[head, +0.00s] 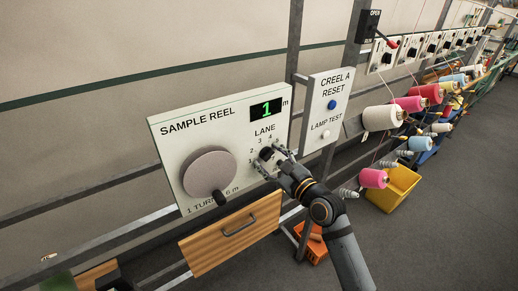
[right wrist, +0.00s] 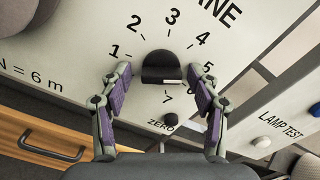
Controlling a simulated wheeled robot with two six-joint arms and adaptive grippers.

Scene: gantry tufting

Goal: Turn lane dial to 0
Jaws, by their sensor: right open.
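The lane dial (head: 266,153) is a black knob on the white SAMPLE REEL panel (head: 165,140), below the word LANE. It also shows in the right wrist view (right wrist: 160,66), ringed by printed numbers, with 1 to 5 and 7 readable. A pale strip lies along its lower right side; I cannot tell which number it marks. I see no printed 0. My right gripper (head: 269,158) is open, with one finger on each side of the dial; in the right wrist view (right wrist: 160,74) gaps show between fingers and knob. My left gripper is not in view.
A dark ZERO button (right wrist: 171,120) sits just below the dial. The display (head: 268,109) reads 1. A round reel crank (head: 208,175) is to the left, a wooden drawer (head: 232,236) below. The CREEL A RESET panel (head: 329,108) and yarn cones (head: 382,118) stand right.

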